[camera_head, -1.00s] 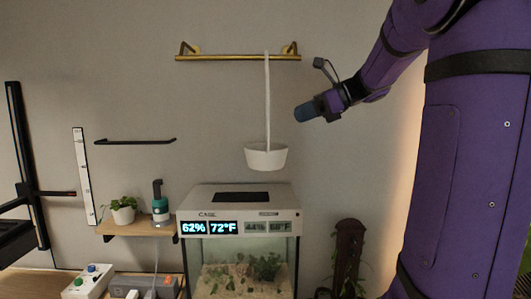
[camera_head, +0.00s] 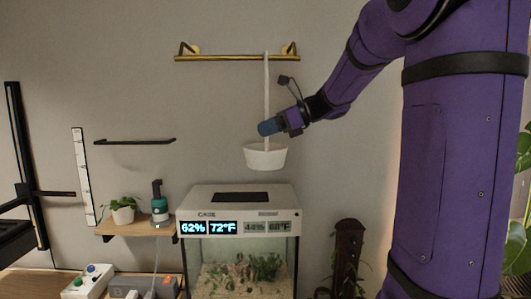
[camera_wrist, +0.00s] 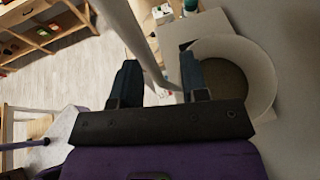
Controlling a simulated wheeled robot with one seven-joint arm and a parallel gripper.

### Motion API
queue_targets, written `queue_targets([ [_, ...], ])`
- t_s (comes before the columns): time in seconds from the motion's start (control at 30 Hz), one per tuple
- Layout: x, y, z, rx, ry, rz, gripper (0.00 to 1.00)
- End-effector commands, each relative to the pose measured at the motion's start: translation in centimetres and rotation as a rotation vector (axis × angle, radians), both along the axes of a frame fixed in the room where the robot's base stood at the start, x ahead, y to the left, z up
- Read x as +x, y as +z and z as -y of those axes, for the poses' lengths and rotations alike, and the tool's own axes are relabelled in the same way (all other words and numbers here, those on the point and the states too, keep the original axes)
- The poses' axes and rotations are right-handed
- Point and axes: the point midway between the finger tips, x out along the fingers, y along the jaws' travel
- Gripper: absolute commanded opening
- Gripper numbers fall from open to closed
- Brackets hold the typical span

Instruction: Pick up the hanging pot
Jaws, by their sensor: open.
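The white hanging pot (camera_head: 265,157) hangs by a long white strap (camera_head: 267,90) from a brass rail (camera_head: 237,58) on the wall. My gripper (camera_head: 268,127) is at the strap just above the pot in the head view. In the wrist view, my gripper (camera_wrist: 157,78) is open, with its two dark fingers apart. The white strap (camera_wrist: 147,50) runs between the fingers. The pot (camera_wrist: 262,75) shows beyond the right finger, with brown soil inside. I cannot tell whether a finger touches the strap.
A white-topped terrarium (camera_head: 240,196) with a lit display stands below the pot. A small shelf (camera_head: 135,228) at left holds a potted plant (camera_head: 123,210) and a teal bottle (camera_head: 159,206). A black bar (camera_head: 135,141) is on the wall. The wall around the strap is clear.

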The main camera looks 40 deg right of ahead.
Motion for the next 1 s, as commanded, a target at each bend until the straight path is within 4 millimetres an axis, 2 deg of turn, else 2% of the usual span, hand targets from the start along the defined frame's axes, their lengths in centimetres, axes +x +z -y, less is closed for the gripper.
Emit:
queue_targets([
  [0.27,0.23,-0.16,-0.23,0.0,0.0,0.0,0.41],
  [0.43,0.22,-0.14,-0.23,0.0,0.0,0.0,0.04],
  [0.47,0.22,-0.14,-0.23,0.0,0.0,0.0,0.0],
  [0.83,0.21,-0.06,-0.22,0.0,0.0,0.0,0.0],
  [1.0,0.22,0.7,-0.24,-0.001,0.0,0.001,0.0],
])
